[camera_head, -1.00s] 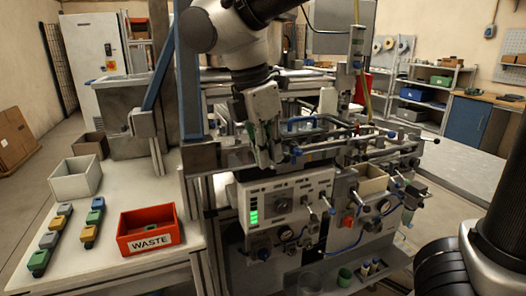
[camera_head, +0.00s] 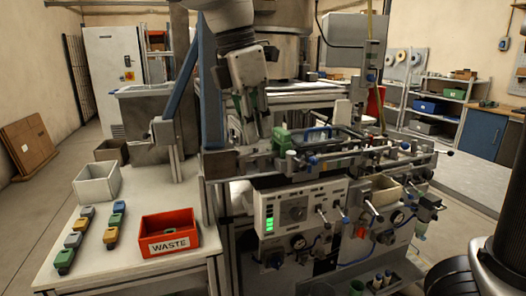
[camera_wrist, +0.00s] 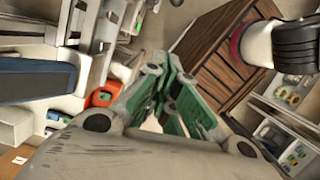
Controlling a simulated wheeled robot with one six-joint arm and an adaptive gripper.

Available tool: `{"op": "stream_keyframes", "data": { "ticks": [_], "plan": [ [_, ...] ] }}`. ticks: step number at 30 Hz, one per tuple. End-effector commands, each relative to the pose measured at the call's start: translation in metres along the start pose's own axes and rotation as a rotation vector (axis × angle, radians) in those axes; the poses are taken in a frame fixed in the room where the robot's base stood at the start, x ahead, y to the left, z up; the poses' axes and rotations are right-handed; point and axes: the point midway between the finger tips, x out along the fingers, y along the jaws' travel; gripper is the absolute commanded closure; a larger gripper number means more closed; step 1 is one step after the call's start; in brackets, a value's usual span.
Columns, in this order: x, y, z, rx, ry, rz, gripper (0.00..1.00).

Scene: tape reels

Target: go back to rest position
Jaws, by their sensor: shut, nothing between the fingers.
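My gripper (camera_head: 246,124) hangs below my arm, in front of the machine's left upper part, with its fingers pointing down. It is shut and holds nothing. In the wrist view its green-padded fingers (camera_wrist: 172,98) come together in the middle of the picture. The machine (camera_head: 300,212) stands below and behind it, with a green piece (camera_head: 282,140) among the rails on its top. From the head view I cannot tell how far the fingertips are from the rails.
A white table on the left carries a red WASTE bin (camera_head: 168,233), a grey open box (camera_head: 97,183) and two rows of small coloured blocks (camera_head: 113,224). A blue slanted post (camera_head: 177,88) stands left of my gripper. Shelves (camera_head: 437,105) stand at the back right.

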Motion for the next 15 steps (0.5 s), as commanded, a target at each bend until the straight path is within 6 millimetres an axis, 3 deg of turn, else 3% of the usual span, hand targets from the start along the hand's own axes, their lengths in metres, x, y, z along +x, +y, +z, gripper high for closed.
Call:
{"op": "stream_keyframes", "data": {
  "ticks": [3, 8, 11, 15],
  "plan": [
    [-0.018, 0.0, 0.0, 0.0, 0.001, 0.001, 1.0],
    [-0.024, -0.001, 0.01, 0.037, 0.009, 0.0, 1.0],
    [-0.013, -0.005, 0.044, 0.177, 0.042, 0.004, 1.0],
    [0.023, -0.028, 0.121, 0.551, 0.124, 0.016, 1.0]
  ]
}}
